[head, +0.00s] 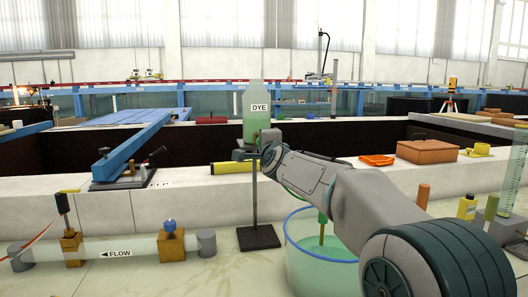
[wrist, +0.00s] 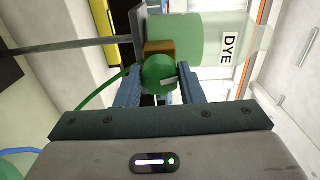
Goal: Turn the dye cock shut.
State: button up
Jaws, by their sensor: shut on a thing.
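The dye bottle (head: 255,112), pale green with a DYE label, stands upright on a dark stand with a flat base (head: 258,237). In the wrist view the bottle (wrist: 190,32) lies sideways at the top. My gripper (wrist: 160,88) is shut on this knob, one blue finger on each side. In the head view my wrist hides the cock. A green tube (wrist: 95,107) runs away to the left.
A clear bucket of green liquid (head: 312,262) stands below my arm. A flow pipe (head: 115,249) with brass fittings lies at left. A yellow cylinder (head: 231,168) lies on the ledge behind the stand. An orange tray (head: 377,160) and a brown box (head: 427,151) sit right.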

jog(key=shift+m+b, duration=0.35)
jog(key=shift+m, duration=0.85)
jog(key=o, duration=1)
jog(key=shift+s, duration=0.1)
jog(key=b+v, duration=0.5)
jog(key=v, duration=0.8)
jog(key=shift+s+d, duration=0.1)
jog(key=shift+s, duration=0.2)
